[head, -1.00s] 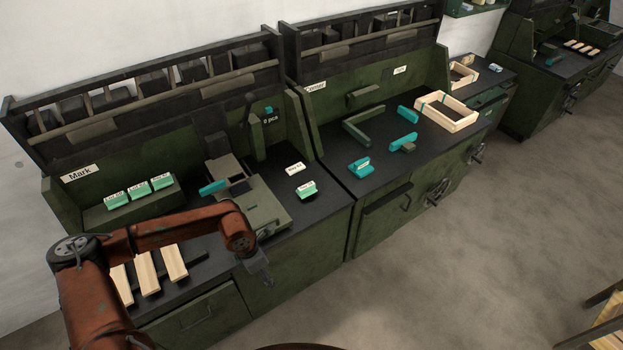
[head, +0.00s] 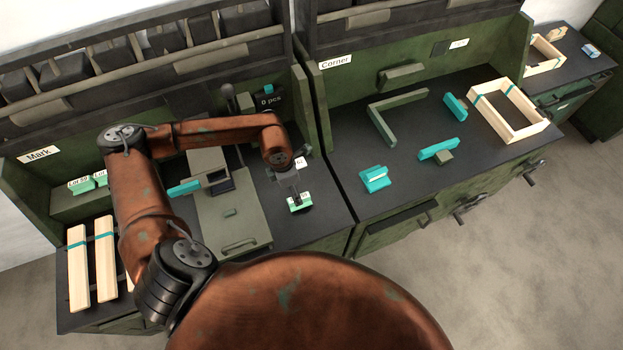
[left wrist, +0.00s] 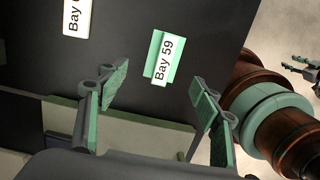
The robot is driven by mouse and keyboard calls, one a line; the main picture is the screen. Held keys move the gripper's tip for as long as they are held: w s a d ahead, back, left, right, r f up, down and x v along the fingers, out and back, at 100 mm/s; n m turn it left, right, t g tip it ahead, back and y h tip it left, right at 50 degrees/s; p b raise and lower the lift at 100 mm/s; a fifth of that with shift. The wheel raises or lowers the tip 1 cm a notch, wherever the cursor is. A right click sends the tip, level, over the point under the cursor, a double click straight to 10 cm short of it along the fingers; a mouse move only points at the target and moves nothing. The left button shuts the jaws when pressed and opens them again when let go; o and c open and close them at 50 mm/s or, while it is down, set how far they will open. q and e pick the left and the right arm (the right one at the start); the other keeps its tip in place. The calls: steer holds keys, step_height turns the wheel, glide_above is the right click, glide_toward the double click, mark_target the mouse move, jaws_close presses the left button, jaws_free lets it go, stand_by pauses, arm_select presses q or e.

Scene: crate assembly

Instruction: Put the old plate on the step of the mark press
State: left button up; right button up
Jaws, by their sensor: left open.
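A small green plate labelled Bay 59 (left wrist: 152,54) lies on the dark bench top right of the mark press; in the head view the plate (head: 300,207) is partly under my left gripper (head: 294,196). The open left gripper (left wrist: 160,83) is above the plate in the left wrist view, its fingers apart and nothing between them. The mark press (head: 235,222) is a grey-green machine with a flat front and a teal piece at its left; my arm partly hides it. What looks like my right gripper (left wrist: 302,68) shows small at the right edge of the wrist view.
A white bay label (left wrist: 77,15) lies near the plate. Green lot plates (head: 80,186) stand on a ledge at left, partly behind my arm. Wooden boards (head: 78,270) lie at front left. The corner bench (head: 340,190) at right holds teal clamps and a wooden frame (head: 480,115).

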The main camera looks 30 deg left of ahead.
mark_target(306, 196)
arm_select(q)
steer(key=f, duration=0.3)
steer(key=shift+w+d, duration=0.2)
steer(key=shift+d, duration=0.05)
steer(key=f, duration=0.2)
steer(key=d+f, duration=0.1)
steer(key=f, duration=0.1)
steer(key=shift+w+f, duration=0.2)
steer(key=shift+f, duration=0.05)
steer(key=c, duration=1.1)
steer(key=shift+r, duration=0.1)
jaws_close()
arm_select(e)
steer(key=s, duration=0.2)
steer(key=s+d, duration=0.1)
steer(key=shift+s+f+g, duration=0.25)
steer(key=shift+g, duration=0.05)
arm_select(q)
steer(key=shift+r, duration=0.1)
